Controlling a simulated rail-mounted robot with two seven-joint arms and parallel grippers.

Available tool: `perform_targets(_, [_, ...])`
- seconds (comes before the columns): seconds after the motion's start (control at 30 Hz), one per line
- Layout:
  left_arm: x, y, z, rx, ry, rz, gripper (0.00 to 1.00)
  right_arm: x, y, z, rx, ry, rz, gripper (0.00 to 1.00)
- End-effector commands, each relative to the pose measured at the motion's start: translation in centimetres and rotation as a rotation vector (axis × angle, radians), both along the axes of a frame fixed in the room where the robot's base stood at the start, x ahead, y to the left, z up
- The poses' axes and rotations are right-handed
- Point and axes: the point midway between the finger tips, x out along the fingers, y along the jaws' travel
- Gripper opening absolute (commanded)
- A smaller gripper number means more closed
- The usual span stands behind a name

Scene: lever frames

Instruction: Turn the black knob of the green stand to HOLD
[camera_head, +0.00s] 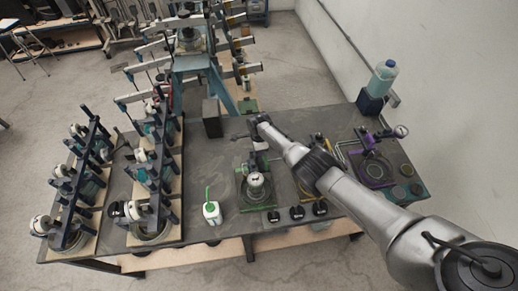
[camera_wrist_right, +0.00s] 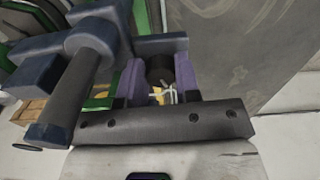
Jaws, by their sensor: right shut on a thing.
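The green stand (camera_head: 258,190) stands near the front middle of the table, with a round white-topped gauge or cap on it. My right arm reaches in from the lower right, and its far end is behind the stand. In the right wrist view my right gripper (camera_wrist_right: 159,82) has its two purple fingers on either side of a dark round knob (camera_wrist_right: 160,68) and is shut on it. White and yellow marks show just below the knob, too small to read. The knob's setting cannot be told. In the head view the fingers and knob are not clear. My left gripper is not in view.
Lever frames (camera_head: 150,180) fill the table's left side. A white bottle with a green tube (camera_head: 211,211) stands left of the stand. A purple stand (camera_head: 374,170) is at the right. In the wrist view a dark blue lever (camera_wrist_right: 75,90) is close by.

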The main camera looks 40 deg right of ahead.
Motion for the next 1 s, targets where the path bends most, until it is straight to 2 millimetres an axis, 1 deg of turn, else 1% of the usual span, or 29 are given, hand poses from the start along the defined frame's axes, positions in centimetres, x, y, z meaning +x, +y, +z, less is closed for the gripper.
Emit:
perform_targets(0.03, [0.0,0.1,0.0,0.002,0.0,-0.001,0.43,0.0,0.0,0.1,0.0,0.001,0.0,0.07])
perform_targets(0.07, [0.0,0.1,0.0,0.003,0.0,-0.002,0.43,0.0,0.0,0.1,0.0,0.001,0.0,0.31])
perform_targets(0.3, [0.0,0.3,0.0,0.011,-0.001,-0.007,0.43,0.0,0.0,0.1,0.0,0.0,0.001,0.54])
perform_targets(0.33, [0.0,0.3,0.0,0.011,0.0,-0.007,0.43,0.0,0.0,0.1,0.0,0.0,0.001,0.56])
perform_targets(0.53, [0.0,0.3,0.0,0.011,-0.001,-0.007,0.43,0.0,0.0,0.1,0.0,0.0,0.001,0.56])
perform_targets(0.67, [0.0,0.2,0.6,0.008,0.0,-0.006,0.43,0.0,0.0,0.8,0.0,0.0,0.001,0.56])
perform_targets(0.77, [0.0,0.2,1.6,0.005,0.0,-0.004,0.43,0.0,0.0,2.1,-0.001,-0.002,0.002,0.56])
perform_targets(0.83, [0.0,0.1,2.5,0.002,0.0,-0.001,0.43,0.1,0.0,3.5,0.0,-0.003,0.002,0.56])
perform_targets(1.0, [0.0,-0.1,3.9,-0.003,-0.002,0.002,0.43,0.0,-0.1,6.5,0.0,-0.003,0.001,0.56])
